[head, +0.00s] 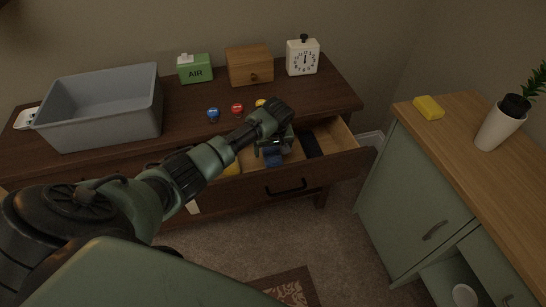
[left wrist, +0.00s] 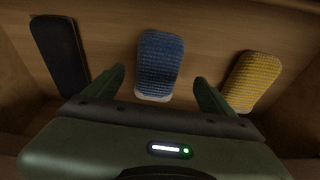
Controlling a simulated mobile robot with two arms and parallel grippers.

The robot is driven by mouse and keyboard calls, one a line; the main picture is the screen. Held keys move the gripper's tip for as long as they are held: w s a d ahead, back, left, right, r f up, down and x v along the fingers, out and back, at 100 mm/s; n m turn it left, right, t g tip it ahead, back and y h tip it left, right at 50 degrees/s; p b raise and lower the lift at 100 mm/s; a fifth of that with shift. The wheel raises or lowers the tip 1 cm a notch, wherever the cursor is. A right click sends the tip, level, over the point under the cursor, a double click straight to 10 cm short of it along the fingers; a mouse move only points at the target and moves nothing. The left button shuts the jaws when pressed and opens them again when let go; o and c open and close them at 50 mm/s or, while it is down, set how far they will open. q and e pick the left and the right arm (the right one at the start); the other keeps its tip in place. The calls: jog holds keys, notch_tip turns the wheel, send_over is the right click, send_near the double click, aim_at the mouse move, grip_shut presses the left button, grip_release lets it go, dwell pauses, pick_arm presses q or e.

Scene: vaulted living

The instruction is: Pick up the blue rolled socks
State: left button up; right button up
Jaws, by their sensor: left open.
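My left gripper (left wrist: 160,82) is open and empty. It is over the open drawer (head: 340,163), with its fingertips on either side of the near end of the blue socks. I cannot tell whether it touches them. My right gripper is in neither view.
On the dresser stand a grey bin (head: 105,108), a green AIR box (head: 195,70), a wooden box (head: 250,66) and a white clock (head: 303,58). A green cabinet (head: 405,190) stands at right.

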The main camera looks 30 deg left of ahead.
aim_at(272, 154)
pick_arm(q)
jog(key=b+x, duration=0.1)
jog(key=x, duration=0.4)
jog(key=shift+w, duration=0.2)
jog(key=shift+c, duration=0.4)
jog(key=c, duration=1.4)
